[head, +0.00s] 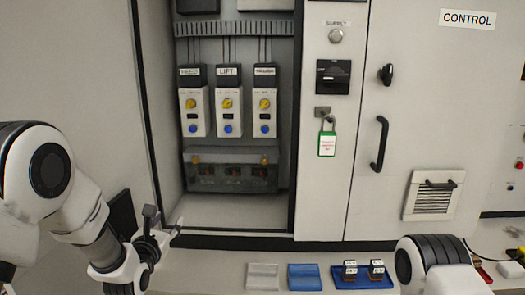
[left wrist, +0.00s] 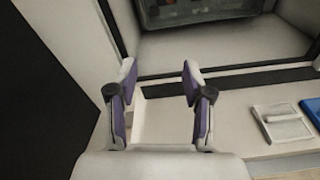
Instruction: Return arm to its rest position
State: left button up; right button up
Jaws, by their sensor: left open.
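My left gripper (head: 164,222) is in the lower left of the head view, in front of the open cabinet's lower left corner. In the left wrist view my left gripper (left wrist: 159,75) has its two fingers spread apart with nothing between them. Its fingers point toward the cabinet's bottom edge. My right arm (head: 440,265) shows only as a white and black link at the lower right of the head view. My right gripper is out of sight.
The open cabinet (head: 195,212) holds three switch modules (head: 228,112). A padlock with a green-edged tag (head: 327,143) hangs beside it.

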pick_arm(q)
jog(key=s+f+m+g+p, duration=0.2)
jog(key=s+f+g+p, duration=0.15)
jog(key=s+f, duration=0.6)
jog(key=s+f+m+g+p, duration=0.2)
jog(key=s+f+g, duration=0.35)
jog(key=f, duration=0.75)
jog(key=s+f+m+g+p, duration=0.1)
jog(key=s+f+m+g, duration=0.2)
jog(key=s+m, duration=1.1)
jog(key=s+f+m+g, duration=0.3)
jog(key=s+m+g, duration=0.1)
jog(key=s+m, duration=1)
jog(key=shift+a+f+m+g+y+p, duration=0.25)
jog(key=shift+a+m+g+y+p, duration=0.05)
jog(key=shift+a+m+g+p, duration=0.15)
